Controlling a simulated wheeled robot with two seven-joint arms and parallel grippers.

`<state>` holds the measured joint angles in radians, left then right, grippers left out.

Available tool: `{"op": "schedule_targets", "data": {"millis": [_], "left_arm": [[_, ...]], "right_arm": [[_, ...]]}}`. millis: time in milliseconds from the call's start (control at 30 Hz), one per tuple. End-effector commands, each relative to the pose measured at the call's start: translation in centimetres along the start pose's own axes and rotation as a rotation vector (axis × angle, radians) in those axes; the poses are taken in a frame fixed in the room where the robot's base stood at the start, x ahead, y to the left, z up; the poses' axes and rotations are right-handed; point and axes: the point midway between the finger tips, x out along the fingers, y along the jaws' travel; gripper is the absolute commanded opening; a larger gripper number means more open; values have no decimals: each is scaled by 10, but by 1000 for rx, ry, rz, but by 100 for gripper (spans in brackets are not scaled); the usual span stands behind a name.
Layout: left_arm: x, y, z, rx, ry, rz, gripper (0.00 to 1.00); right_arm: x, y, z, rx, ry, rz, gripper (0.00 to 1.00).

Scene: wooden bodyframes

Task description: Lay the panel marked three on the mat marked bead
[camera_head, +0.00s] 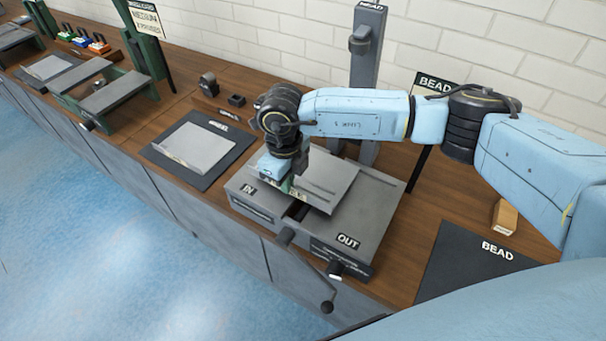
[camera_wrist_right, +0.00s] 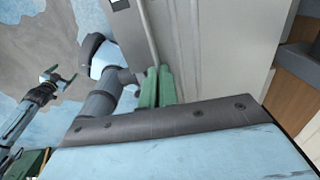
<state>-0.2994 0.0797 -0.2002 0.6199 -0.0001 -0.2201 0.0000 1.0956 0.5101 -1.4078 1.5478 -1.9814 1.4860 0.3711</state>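A flat grey panel (camera_head: 332,177) lies over the machine between its IN and OUT labels; no number can be read on it. My right gripper (camera_head: 287,185) is at the panel's left edge. In the right wrist view its green fingers (camera_wrist_right: 158,88) are close together, apparently with the panel's thin edge between them. The dark mat marked BEAD (camera_head: 468,262) lies at the lower right of the bench, its visible part bare. My left gripper shows only in the right wrist view (camera_wrist_right: 57,80), small, with its fingers apart and empty.
The grey IN/OUT machine (camera_head: 377,225) has a handle at its front and a tall column (camera_head: 367,50) behind. Another panel (camera_head: 195,148) lies on a dark mat to the left. A small wooden block (camera_head: 504,217) stands behind the BEAD mat. A BEAD sign (camera_head: 436,84) stands behind my arm.

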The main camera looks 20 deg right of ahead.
Motion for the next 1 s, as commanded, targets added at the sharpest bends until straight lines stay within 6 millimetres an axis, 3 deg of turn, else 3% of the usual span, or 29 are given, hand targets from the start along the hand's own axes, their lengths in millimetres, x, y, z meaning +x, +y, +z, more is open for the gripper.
{"op": "schedule_targets", "data": {"millis": [467,1000], "left_arm": [[-7,0,0,0,-1,0,85],[-26,0,-2,0,-1,0,85]], "right_arm": [[-12,0,1,0,-2,0,0],[-44,0,0,1,-2,0,0]]}}
